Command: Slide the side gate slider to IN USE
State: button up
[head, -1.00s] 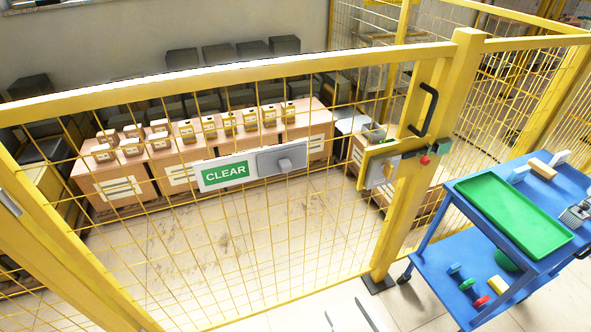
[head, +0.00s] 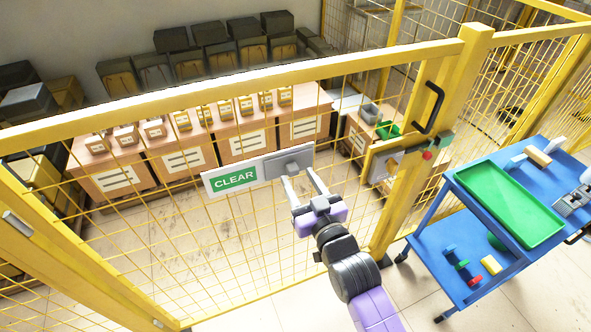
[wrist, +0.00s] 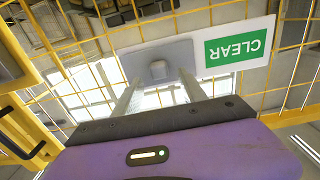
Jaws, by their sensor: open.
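The side gate slider is a grey plate (head: 298,156) with a small grey knob (head: 292,167), on a white board on the yellow mesh gate. A green CLEAR label (head: 235,178) shows on the board to the left of the grey plate; no IN USE wording shows. In the wrist view the knob (wrist: 158,70) stands ahead, and the CLEAR label (wrist: 235,47) appears upside down at the right. My gripper (head: 298,175) is open and empty just in front of the plate. Its fingers (wrist: 158,88) lie to either side of the knob in the wrist view; I cannot tell whether they touch anything.
A latch box with a red button (head: 427,155) and a black handle (head: 429,108) sit by the gate post at the right. Boxes on brown crates lie behind the mesh.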

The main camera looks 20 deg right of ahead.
aim_at(292, 169)
jog(key=shift+w, duration=1.4)
jog(key=shift+c, duration=0.2)
grip_shut()
